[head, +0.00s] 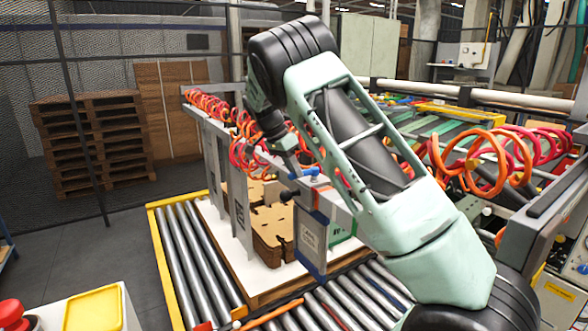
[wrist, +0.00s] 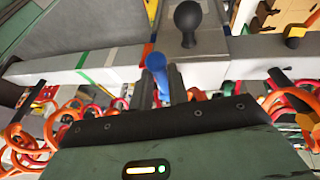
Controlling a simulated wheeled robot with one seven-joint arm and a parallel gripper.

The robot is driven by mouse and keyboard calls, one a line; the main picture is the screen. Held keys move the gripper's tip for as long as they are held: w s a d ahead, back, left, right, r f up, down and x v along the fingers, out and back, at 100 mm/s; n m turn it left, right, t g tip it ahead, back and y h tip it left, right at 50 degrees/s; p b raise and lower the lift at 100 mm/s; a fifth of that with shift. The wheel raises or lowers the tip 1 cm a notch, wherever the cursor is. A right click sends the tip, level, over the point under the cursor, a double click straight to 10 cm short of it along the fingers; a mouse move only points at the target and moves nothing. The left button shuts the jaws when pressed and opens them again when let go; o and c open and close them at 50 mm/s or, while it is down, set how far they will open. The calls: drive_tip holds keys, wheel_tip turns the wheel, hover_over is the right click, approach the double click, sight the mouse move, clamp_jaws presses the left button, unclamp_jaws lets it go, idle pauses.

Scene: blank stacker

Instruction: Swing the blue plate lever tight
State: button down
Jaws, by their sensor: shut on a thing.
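The blue lever (wrist: 157,70) stands between the two dark fingers of my gripper (wrist: 163,85) in the wrist view, and the fingers are shut on it. In the head view, the blue lever (head: 311,171) shows at the tip of my gripper (head: 293,168), on top of a grey rail. A blue-edged plate (head: 312,241) with a pale label hangs upright below that rail. My arm hides part of the rail and what lies to its right. How tight the lever is cannot be told.
Brown cut blanks (head: 270,235) stand stacked on a white board beside the plate. A black ball knob (wrist: 187,16) rises just beyond the lever. Orange and red coiled hoses (head: 482,165) hang close around the rail. Rollers (head: 190,262) lie below.

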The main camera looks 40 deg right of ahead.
drive_tip(key=c, duration=1.3)
unclamp_jaws()
drive_tip(key=shift+c, duration=0.2)
drive_tip(key=shift+w+r, duration=0.1)
drive_tip(key=b+v, duration=0.1)
drive_tip(key=v, duration=1.6)
drive_tip(key=shift+b, duration=0.4)
drive_tip(key=shift+a+r, duration=0.1)
